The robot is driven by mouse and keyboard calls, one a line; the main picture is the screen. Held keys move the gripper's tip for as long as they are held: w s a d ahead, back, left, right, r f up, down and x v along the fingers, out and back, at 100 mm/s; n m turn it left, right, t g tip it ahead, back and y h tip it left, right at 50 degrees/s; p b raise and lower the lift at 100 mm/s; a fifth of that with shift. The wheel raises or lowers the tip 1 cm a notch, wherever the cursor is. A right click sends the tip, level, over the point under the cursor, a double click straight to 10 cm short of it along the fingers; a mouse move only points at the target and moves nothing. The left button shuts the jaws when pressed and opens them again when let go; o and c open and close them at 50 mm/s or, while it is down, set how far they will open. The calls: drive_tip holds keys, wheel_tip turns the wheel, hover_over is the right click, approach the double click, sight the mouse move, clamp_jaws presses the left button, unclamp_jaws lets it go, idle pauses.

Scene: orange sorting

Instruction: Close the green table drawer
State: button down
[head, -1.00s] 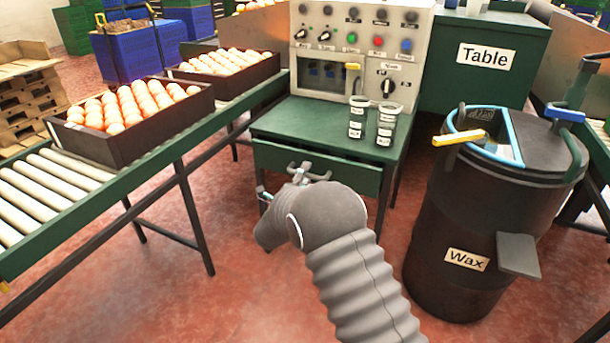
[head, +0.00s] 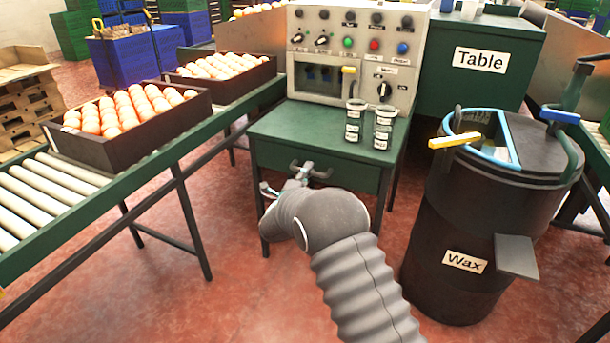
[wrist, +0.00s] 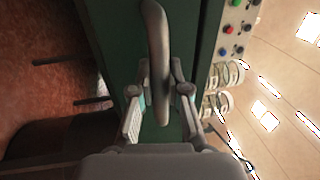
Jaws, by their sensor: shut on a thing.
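The green table drawer (head: 352,178) is under the green table top (head: 315,131) in the head view. Its front looks flush or nearly flush with the table edge. A grey bar handle (head: 318,171) sticks out from the drawer front. My gripper (head: 285,183) is at this handle, partly hidden by my own wrist. In the wrist view the handle (wrist: 157,35) runs between the two fingers of my gripper (wrist: 160,90), which is shut on it. The green drawer front (wrist: 115,35) lies just behind.
A control panel (head: 350,60) and two labelled cups (head: 354,122) stand on the table. A black wax drum (head: 455,225) stands to the right. A roller conveyor (head: 50,172) with crates of oranges (head: 128,112) is on the left. Red floor is clear in front.

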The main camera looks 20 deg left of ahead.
drive_tip(key=shift+w, duration=0.1)
drive_tip(key=c, duration=1.1)
unclamp_jaws()
drive_tip(key=shift+w+d, duration=0.1)
drive_tip(key=shift+c, duration=0.2)
drive_tip(key=v, duration=1.2)
drive_tip(key=shift+r, duration=0.1)
